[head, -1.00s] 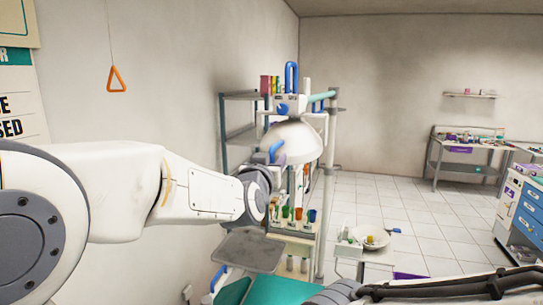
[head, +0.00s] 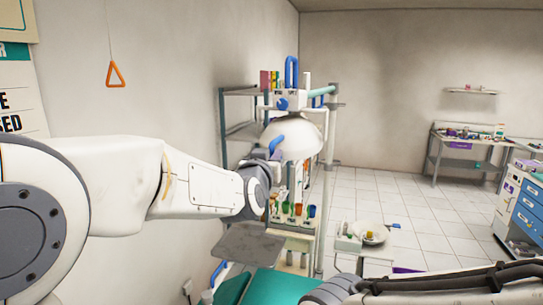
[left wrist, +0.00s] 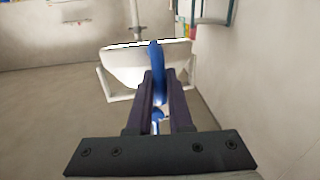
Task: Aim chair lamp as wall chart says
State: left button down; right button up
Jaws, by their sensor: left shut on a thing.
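The chair lamp (head: 296,137) is a white dome with a blue handle (head: 277,142) on its left side, hanging above the teal chair (head: 280,287). My left gripper (head: 272,163) reaches it from the left. In the left wrist view the fingers (left wrist: 158,98) are shut on the blue handle (left wrist: 157,62), with the white lamp shade (left wrist: 135,68) just beyond. The wall chart (head: 18,98) is cut off at the left edge; only parts of words such as "SED" show. My right gripper is not in view.
A shelf rack (head: 240,130) with bottles and coloured cups stands behind the lamp. A grey tray (head: 250,243) is below my left wrist. A white basin (head: 372,234) is right of the chair. An orange triangle pull (head: 115,75) hangs on the left wall. Open tiled floor lies right.

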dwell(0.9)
pick_arm(q)
jog(key=f+b, duration=0.1)
jog(key=b, duration=0.1)
jog(key=shift+b, duration=0.3)
jog(key=shift+r, duration=0.25)
jog(key=c, duration=0.8)
grip_release()
jog(key=shift+c, duration=0.2)
